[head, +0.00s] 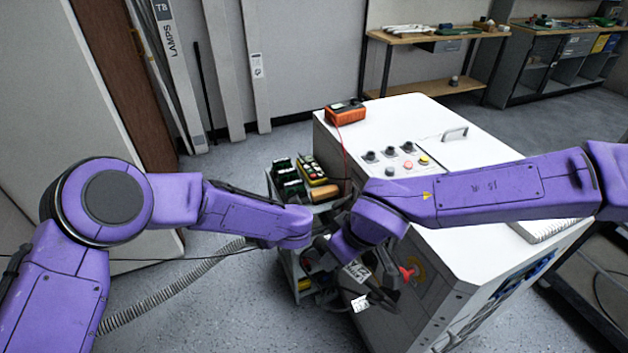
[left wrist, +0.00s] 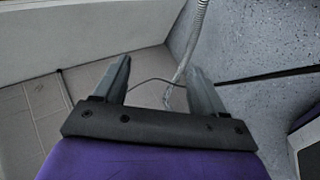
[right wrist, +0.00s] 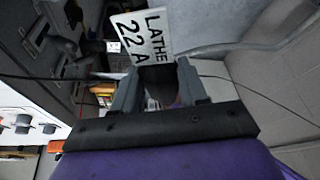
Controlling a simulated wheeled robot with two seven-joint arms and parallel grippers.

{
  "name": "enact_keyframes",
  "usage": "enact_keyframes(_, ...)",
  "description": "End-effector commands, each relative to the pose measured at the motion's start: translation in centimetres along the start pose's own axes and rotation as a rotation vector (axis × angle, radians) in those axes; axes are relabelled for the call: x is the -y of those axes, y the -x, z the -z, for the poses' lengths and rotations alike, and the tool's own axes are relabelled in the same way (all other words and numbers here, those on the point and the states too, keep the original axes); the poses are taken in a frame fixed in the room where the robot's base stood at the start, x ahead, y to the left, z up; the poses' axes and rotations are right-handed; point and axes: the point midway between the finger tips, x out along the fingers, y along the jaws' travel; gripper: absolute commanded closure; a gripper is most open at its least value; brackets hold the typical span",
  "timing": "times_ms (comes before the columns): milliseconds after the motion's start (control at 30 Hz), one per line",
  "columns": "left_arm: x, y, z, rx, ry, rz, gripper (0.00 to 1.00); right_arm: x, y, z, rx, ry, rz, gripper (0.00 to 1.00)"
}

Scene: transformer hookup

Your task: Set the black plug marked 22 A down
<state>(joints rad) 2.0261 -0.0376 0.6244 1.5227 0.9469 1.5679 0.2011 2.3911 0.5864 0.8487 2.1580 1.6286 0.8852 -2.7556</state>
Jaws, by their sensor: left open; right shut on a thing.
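The black plug (right wrist: 160,88) is between the fingers of my right gripper (right wrist: 157,72) in the right wrist view. Its white tag (right wrist: 142,38) reads LATHE 22 A and stands out beyond the fingertips. My right gripper is shut on the plug. In the head view that gripper hangs in front of the white cabinet's near side, and the plug is hard to make out there. My left gripper (left wrist: 155,78) is open and empty in the left wrist view, with a thin cable beyond its fingers. In the head view its fingers are mostly hidden near my right forearm.
A white cabinet (head: 440,112) carries knobs and an orange meter (head: 345,113). A grey cart (head: 286,245) with several batteries or tools on it stands left of the cabinet. A grey corrugated hose (head: 165,292) lies across the floor.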

Motion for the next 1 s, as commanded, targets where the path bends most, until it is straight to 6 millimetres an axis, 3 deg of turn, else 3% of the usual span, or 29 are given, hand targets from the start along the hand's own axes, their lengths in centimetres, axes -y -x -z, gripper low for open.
enact_keyframes(33,-2.3,2.5,-1.5,-0.063,0.226,0.086,0.3,0.0,0.0,0.0,-0.001,0.0,0.0,0.96)
enact_keyframes(200,-5.4,12.9,-4.4,-0.37,0.858,0.549,0.3,0.0,0.0,0.0,-0.001,0.0,0.0,0.96)
enact_keyframes(300,-6.3,18.4,-5.3,-0.562,1.043,0.799,0.3,0.0,0.0,0.0,-0.001,0.0,0.0,0.96)
enact_keyframes(433,-7.4,23.3,-5.4,-0.799,1.154,1.006,0.3,0.0,0.0,0.0,-0.001,0.0,0.0,0.96)
enact_keyframes(533,-6.9,25.0,-4.9,-0.935,1.174,1.043,0.3,0.0,0.0,0.0,-0.001,0.0,0.0,0.96)
enact_keyframes(667,-6.0,24.7,-4.6,-0.967,1.195,1.024,0.3,0.0,0.0,0.0,-0.001,0.0,0.0,0.96)
enact_keyframes(1000,1.2,22.7,-4.3,-0.963,1.193,1.022,0.3,0.0,0.0,0.0,-0.001,0.0,0.0,0.96)
